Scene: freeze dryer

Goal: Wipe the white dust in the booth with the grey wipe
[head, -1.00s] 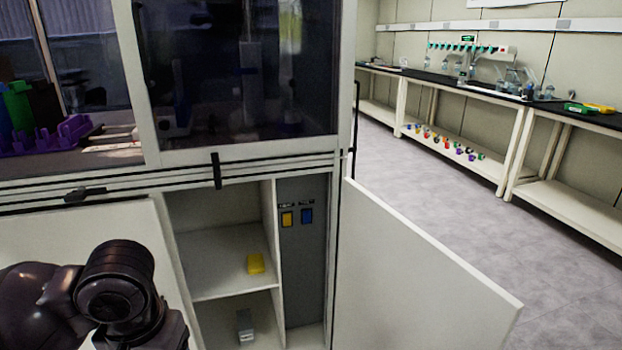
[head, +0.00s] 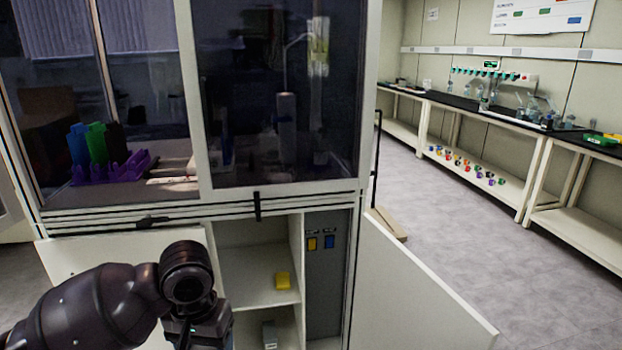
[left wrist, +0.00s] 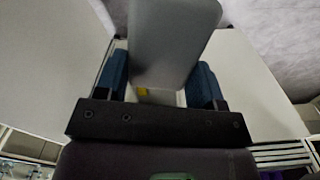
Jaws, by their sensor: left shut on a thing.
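In the left wrist view my left gripper (left wrist: 160,75) has its two blue-padded fingers on either side of a flat grey piece (left wrist: 172,45), which looks like the grey wipe, and is shut on it. In the head view my left arm reaches in front of the lower cupboard, and its gripper end is mostly cut off at the bottom edge. The booth (head: 196,90) stands above the cupboard with dark glass panes. I cannot make out any white dust inside. My right gripper is not in view.
A purple rack (head: 115,170) with coloured pieces stands at the booth's left. The open door (head: 415,285) juts out right. Floor is clear beyond.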

